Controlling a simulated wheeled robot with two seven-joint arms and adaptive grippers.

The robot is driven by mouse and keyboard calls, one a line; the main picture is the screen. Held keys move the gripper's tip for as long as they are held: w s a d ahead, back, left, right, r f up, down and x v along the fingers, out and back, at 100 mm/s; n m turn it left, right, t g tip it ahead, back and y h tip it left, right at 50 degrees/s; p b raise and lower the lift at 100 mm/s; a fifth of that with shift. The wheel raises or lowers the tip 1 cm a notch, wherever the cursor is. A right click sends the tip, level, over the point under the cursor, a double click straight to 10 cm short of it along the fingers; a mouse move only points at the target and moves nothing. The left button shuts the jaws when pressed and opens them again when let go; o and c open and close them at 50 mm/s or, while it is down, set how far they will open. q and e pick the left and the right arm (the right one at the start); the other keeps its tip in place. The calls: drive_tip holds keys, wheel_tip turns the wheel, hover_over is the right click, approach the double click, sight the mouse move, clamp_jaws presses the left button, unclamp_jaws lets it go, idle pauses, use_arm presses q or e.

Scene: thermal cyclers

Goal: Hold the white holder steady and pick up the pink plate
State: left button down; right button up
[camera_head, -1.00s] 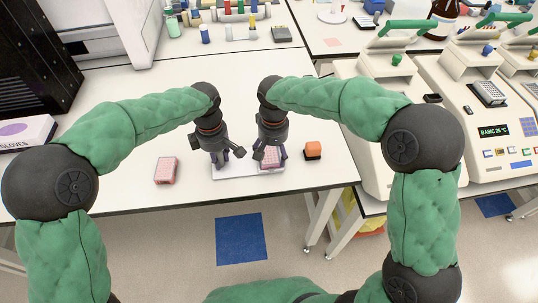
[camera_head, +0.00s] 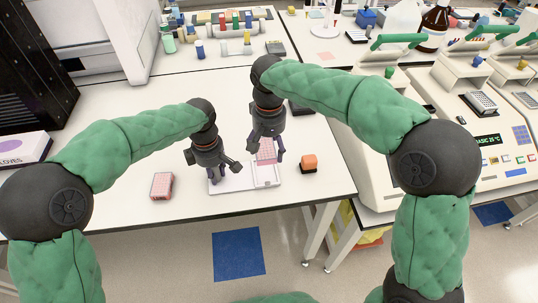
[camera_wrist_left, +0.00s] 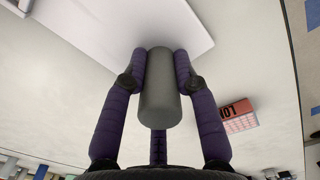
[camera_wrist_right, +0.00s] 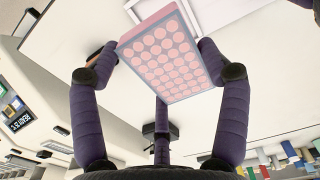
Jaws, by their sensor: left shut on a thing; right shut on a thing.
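The white holder (camera_head: 232,184) lies flat near the table's front edge; part of it also shows in the left wrist view (camera_wrist_left: 112,22). My left gripper (camera_head: 217,174) is shut on a grey cylindrical handle (camera_wrist_left: 160,92) at the holder's left part. The pink plate (camera_head: 266,149), a block with rows of round wells, is between the fingers of my right gripper (camera_head: 266,156), above the holder's right part. In the right wrist view the plate (camera_wrist_right: 160,55) is gripped by its sides, with table surface beyond it.
Thermal cyclers (camera_head: 440,122) stand at right. The table behind my left arm is mostly clear.

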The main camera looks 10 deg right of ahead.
use_arm(q)
drive_tip(key=c, duration=0.9)
unclamp_jaws()
wheel_tip(320, 180, up, 12)
drive_tip(key=shift+f, duration=0.1)
